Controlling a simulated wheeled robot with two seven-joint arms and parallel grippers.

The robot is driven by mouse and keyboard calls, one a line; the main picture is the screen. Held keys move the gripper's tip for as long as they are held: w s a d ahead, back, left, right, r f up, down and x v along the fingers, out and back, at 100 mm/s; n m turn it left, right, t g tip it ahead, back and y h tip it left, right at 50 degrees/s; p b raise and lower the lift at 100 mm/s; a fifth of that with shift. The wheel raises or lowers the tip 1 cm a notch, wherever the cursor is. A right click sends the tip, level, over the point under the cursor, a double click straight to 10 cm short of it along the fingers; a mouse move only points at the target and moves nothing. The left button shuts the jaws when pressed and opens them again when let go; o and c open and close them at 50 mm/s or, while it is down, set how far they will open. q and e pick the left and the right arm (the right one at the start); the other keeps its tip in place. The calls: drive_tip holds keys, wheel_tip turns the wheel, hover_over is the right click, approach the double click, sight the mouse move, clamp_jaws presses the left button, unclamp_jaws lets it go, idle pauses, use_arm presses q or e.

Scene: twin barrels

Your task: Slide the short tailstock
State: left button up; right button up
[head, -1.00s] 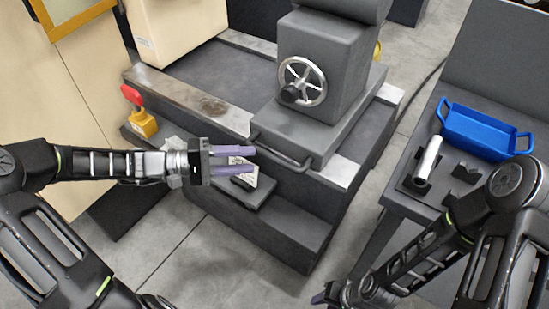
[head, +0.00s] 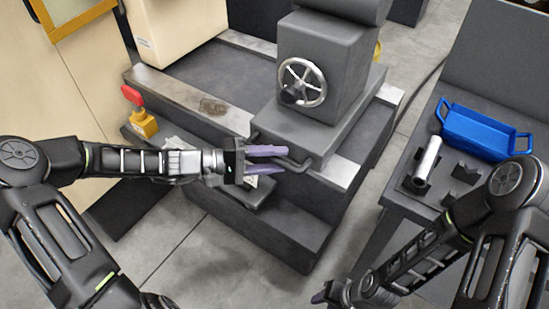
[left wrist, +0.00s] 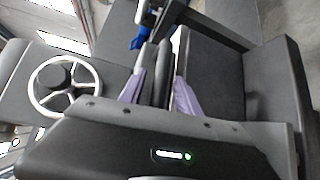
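The short tailstock (head: 320,75) is a grey block on a base plate, with a silver handwheel (head: 302,82) on its front. It sits on the grey machine bed. A dark bar handle (head: 303,166) runs along the front edge of its base. My left gripper (head: 282,160) is at this handle, its purple fingers apart. In the left wrist view the dark bar (left wrist: 156,76) lies between the two fingers, with narrow gaps visible, and the handwheel (left wrist: 66,86) is at the left. My right gripper (head: 322,296) is low in the head view, mostly hidden behind its own arm.
A bench at the right holds a blue tray (head: 485,132), a metal cylinder (head: 428,158) and dark V-shaped blocks (head: 466,174). A yellow box with a red switch (head: 141,118) stands left of the bed. A worn, stained rail (head: 190,95) runs along the bed left of the tailstock.

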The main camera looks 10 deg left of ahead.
use_arm(q)
clamp_jaws()
idle(1.3)
